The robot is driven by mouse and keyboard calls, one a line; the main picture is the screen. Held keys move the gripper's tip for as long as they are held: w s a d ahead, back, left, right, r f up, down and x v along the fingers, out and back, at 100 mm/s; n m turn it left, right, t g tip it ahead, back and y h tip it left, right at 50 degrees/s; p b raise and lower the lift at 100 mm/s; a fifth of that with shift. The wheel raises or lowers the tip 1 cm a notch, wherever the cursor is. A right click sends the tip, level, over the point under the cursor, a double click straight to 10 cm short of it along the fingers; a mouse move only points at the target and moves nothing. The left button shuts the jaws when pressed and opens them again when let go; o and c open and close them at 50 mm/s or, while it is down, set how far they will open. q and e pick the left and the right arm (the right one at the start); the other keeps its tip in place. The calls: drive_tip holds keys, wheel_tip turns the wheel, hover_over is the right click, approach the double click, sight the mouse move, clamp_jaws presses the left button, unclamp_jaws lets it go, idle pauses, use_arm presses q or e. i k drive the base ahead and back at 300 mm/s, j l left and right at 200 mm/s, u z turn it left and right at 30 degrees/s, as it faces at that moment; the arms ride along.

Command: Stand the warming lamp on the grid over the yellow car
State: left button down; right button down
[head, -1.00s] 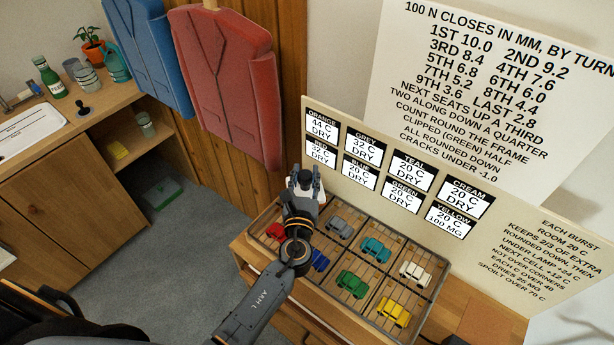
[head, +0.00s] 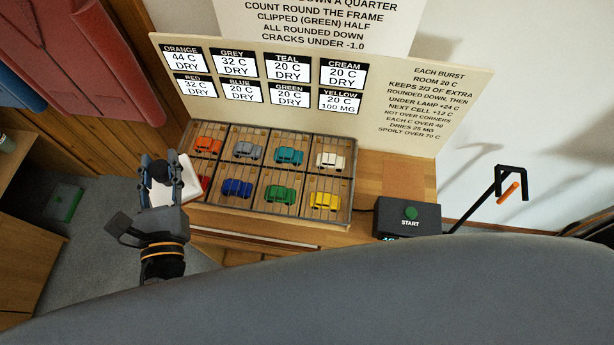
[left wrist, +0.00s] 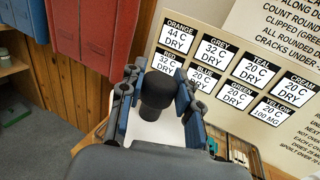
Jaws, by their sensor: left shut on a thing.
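The warming lamp, a white shade (head: 184,184) with a dark knob on top, is held by my left gripper (head: 161,178). In the left wrist view the dark knob (left wrist: 157,90) sits between the fingers, with the white shade (left wrist: 152,133) below it. The lamp appears in front of the left end of the grid (head: 271,215), partly covering the red car (head: 205,183); its height cannot be told. The yellow car (head: 325,201) is in the near right cell, well right of the lamp, with no lamp over it. My right gripper is not in view.
A START box (head: 408,216) stands right of the grid. Other cells hold orange, grey, teal, cream, blue and green cars. A label board (head: 330,58) rises behind, showing YELLOW 20 C, 100 MG. A black bracket with an orange part (head: 509,190) stands far right.

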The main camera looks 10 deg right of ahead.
sight(326, 197)
drive_tip(key=k+j+z, duration=0.1)
drive_tip(key=z, duration=1.05)
drive_tip(key=k+l, duration=0.1)
drive_tip(key=k, duration=0.3)
